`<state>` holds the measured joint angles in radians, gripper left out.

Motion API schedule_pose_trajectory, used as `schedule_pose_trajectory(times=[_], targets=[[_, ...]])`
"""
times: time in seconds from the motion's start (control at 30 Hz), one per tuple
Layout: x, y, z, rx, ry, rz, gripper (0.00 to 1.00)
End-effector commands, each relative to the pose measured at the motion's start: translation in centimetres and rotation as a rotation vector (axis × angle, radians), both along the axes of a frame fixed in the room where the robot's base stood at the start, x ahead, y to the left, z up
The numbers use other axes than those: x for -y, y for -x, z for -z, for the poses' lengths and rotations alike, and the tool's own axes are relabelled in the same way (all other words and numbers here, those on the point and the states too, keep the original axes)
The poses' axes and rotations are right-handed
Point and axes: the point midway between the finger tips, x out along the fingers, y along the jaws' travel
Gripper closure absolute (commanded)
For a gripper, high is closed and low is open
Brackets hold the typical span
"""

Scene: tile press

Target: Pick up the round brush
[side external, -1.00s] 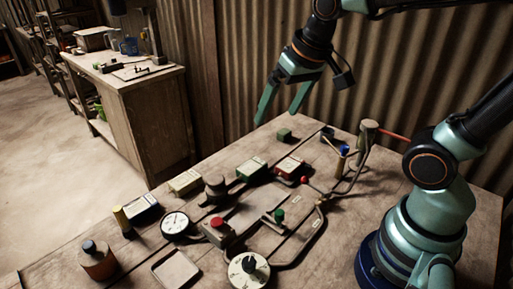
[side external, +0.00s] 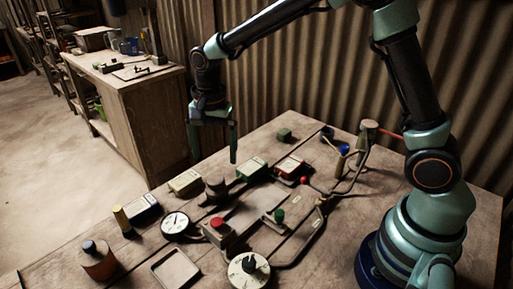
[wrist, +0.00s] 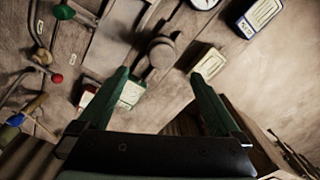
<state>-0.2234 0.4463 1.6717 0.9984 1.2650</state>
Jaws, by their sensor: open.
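I cannot tell for certain which object is the round brush. A squat dark round piece with a narrower knob (side external: 215,188) stands among the boxes. It also shows in the wrist view (wrist: 161,50), just beyond the gap between my fingertips. Another candidate is a tan-handled piece with a blue part (side external: 342,158) at the back right, which also shows at the left edge in the wrist view (wrist: 35,104). My gripper (side external: 214,156) is open and empty, pointing down above the far left part of the table. Both fingers show in the wrist view (wrist: 158,76).
Small boxes (side external: 185,182) (side external: 251,168) (side external: 290,166) stand near the dark round piece. A dial gauge (side external: 175,223), a red button box (side external: 219,232), an orange-brown jar (side external: 97,262) and a shallow tray (side external: 175,271) are nearer. A bent pipe (side external: 318,228) crosses the right side.

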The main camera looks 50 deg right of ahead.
Motion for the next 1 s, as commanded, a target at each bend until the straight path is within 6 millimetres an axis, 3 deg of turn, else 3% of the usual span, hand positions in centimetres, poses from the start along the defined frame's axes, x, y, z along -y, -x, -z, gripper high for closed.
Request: schedule_pose_trajectory(times=[0.3,0.53,0.8,1.0], targets=[[0.0,0.0,4.9,-0.002,0.0,-0.002,0.0],[-0.1,-0.1,6.5,-0.003,0.001,-0.003,0.0],[-0.4,-0.3,10.1,-0.002,0.0,-0.003,0.0],[-0.4,-0.4,10.8,0.001,0.0,-0.003,0.0]])
